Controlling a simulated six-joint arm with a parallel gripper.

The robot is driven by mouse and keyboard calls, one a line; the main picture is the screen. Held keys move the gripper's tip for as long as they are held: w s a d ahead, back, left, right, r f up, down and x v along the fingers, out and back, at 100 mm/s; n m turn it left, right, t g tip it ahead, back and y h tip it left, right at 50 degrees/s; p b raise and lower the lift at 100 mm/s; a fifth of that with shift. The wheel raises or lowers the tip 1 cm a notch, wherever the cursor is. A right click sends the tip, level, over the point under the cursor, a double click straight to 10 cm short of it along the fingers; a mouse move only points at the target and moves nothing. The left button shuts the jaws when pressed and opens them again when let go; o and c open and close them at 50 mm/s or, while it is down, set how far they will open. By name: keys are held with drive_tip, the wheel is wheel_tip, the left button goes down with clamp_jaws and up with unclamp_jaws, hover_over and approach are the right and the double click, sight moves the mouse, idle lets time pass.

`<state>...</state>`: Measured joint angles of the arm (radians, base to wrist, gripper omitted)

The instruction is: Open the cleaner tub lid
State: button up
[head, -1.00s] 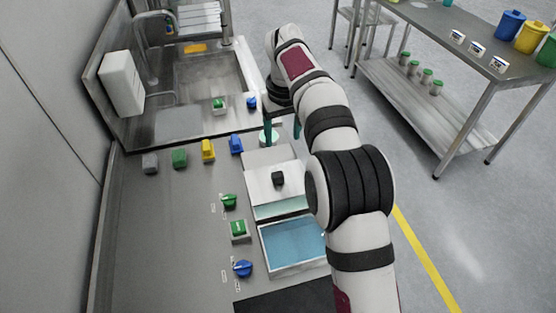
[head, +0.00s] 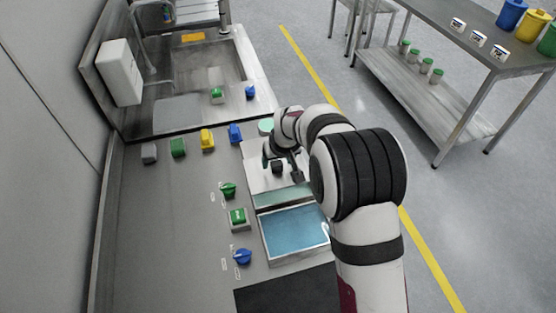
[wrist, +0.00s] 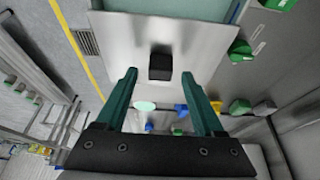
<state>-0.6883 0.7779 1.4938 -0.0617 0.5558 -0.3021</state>
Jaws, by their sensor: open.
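The tub lid (head: 259,181) is a flat pale metal plate with a black square knob (head: 277,168). A pale green strip (head: 284,198) shows along its near edge. My gripper (head: 282,168) is over the lid, its fingers pointing down on either side of the knob. In the wrist view, my gripper (wrist: 159,76) is open, with green fingers and nothing between the tips. The knob (wrist: 160,67) shows ahead between the fingertips, and the lid (wrist: 125,50) lies flat around it. I cannot tell how far the tips are above the lid.
A tub of blue liquid (head: 294,233) stands open on the near side. Green (head: 238,217) and blue (head: 243,257) controls line the left. Yellow (head: 207,140) and blue (head: 235,132) blocks stand behind, before the sink (head: 205,70). A pale green round thing (head: 266,125) is behind the lid.

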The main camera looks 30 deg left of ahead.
drive_tip(key=shift+w+a+f, duration=0.15)
drive_tip(key=shift+a+f, duration=0.05)
drive_tip(key=shift+f, duration=0.4)
drive_tip(key=shift+c, duration=0.3)
clamp_jaws()
drive_tip(key=shift+r, duration=0.1)
idle(0.6)
